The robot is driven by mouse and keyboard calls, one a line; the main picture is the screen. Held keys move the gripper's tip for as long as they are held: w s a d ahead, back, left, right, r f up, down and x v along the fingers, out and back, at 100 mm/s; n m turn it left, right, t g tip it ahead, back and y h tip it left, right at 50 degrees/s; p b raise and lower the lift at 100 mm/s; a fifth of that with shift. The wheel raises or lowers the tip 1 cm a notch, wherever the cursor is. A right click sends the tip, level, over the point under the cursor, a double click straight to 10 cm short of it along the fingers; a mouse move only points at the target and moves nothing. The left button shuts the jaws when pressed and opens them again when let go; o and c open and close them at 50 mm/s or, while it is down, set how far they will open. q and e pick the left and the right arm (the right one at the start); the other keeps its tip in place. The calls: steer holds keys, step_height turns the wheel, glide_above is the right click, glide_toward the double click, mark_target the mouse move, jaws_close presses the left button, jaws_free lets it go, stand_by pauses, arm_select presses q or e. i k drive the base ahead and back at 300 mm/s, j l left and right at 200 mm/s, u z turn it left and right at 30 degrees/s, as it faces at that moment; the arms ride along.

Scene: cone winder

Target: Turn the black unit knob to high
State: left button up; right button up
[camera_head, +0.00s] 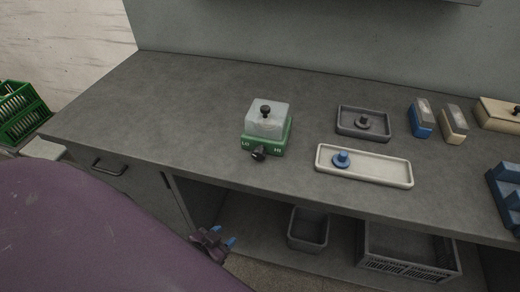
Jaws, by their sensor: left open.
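The cone winder unit (281,141) stands on the grey countertop, with a green base and a clear cover that has a black knob on top. The black unit knob (258,154) sticks out from the front of the base, between small white markings, "LO" at its left and "HI" at its right. Its pointer direction is too small to tell. My left gripper (231,242), dark with blue fingertips, is open and empty. It appears below the counter's front edge, apart from the unit and the knob. My right gripper is out of view.
A dark tray (347,130) and a cream tray (385,176), each with a knobbed piece, lie right of the unit. Blue and beige blocks and a blue holder (496,190) stand farther right. Bins (308,230) sit on the shelf below. The counter left of the unit is clear.

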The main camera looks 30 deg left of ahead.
mark_target(259, 154)
steer(key=k+j+z, duration=0.2)
steer(key=j, duration=0.2)
steer(key=k+j+z, duration=0.1)
steer(key=j+z, duration=0.15)
steer(key=j, duration=0.15)
steer(key=k+j, duration=0.2)
steer(key=j, duration=0.2)
steer(key=k+j+z, duration=0.15)
steer(key=j, duration=0.2)
steer(key=k, duration=0.1)
